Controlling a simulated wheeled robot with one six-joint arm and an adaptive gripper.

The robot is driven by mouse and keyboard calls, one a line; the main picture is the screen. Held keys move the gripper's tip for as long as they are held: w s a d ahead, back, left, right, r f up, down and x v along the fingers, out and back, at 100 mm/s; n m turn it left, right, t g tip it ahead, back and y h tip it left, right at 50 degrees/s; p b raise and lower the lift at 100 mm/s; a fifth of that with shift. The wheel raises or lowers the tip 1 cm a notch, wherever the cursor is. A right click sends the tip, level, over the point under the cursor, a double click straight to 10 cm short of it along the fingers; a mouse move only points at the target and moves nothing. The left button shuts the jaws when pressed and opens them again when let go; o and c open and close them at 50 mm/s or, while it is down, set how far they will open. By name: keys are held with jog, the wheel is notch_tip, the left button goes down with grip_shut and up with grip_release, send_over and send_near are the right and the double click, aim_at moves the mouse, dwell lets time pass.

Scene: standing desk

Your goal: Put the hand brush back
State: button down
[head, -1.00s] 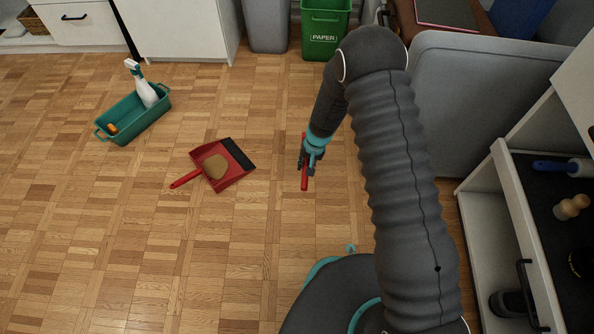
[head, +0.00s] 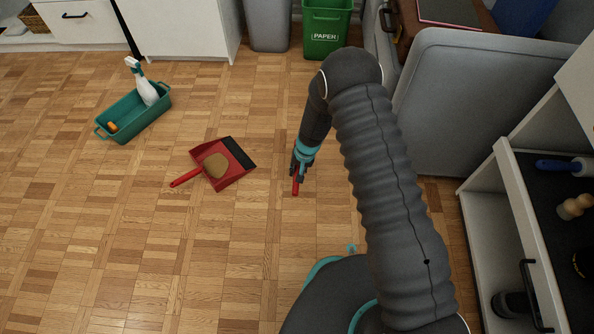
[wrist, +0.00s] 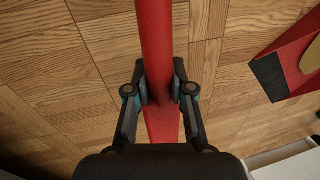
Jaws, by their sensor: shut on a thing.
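My gripper (head: 301,170) is shut on the red hand brush (head: 295,187) and holds it over the wood floor, right of the dustpan. In the wrist view, the fingers (wrist: 160,86) pinch the red handle (wrist: 157,40) from both sides. The bristles cannot be made out in either view. The red dustpan (head: 238,178) lies on the floor with a dark front lip and a brown oval thing (head: 215,165) on it. Its dark-lipped corner also shows at the right of the wrist view (wrist: 271,74). The brush and dustpan are apart.
A teal caddy (head: 137,126) with a white spray bottle (head: 147,92) and an orange item stands at the left. A green paper bin (head: 326,30) stands at the back. A grey panel (head: 465,110) and an open drawer (head: 525,235) bound the right. Floor around the dustpan is clear.

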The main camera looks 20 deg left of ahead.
jog(key=c, duration=1)
grip_release()
jog(key=shift+f, duration=0.1)
jog(key=r, duration=0.4)
jog(key=d+r+p, duration=0.1)
jog(key=r, duration=0.3)
jog(key=d+r+p, duration=0.1)
jog(key=r, duration=0.3)
jog(key=shift+w+d, duration=0.15)
jog(key=shift+w, duration=0.1)
